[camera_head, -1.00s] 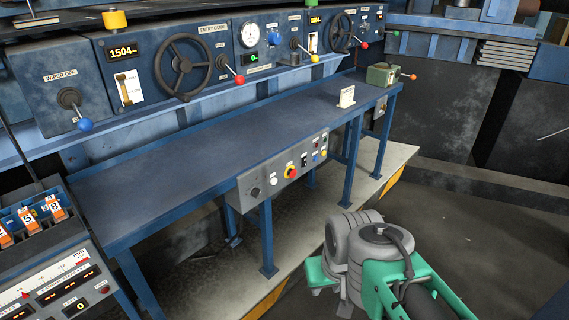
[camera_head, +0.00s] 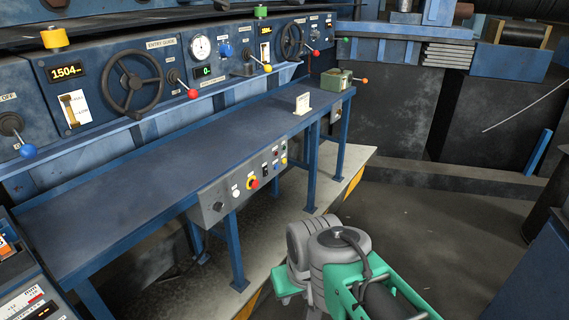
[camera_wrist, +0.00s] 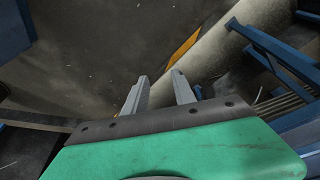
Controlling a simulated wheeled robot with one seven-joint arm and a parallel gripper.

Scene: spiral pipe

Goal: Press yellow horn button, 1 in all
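A grey control panel (camera_head: 240,186) hangs on the front edge of the blue bench (camera_head: 150,160), with several small buttons and switches. A red button on a yellow ring (camera_head: 252,184) sits near its middle. Very small coloured controls sit at its right end; I cannot tell for sure which one is the yellow horn button. My gripper (camera_wrist: 161,84) shows in the wrist view with its two fingers apart and nothing between them. It is over the floor, away from the panel. In the head view only my green and grey arm shows at lower right; the gripper cannot be made out there.
Behind the bench stands a blue console with a handwheel (camera_head: 135,84), levers with coloured balls and a yellow cylinder (camera_head: 54,38) on top. A white card (camera_head: 302,104) and a green box (camera_head: 336,82) stand on the bench. The floor at right is largely open.

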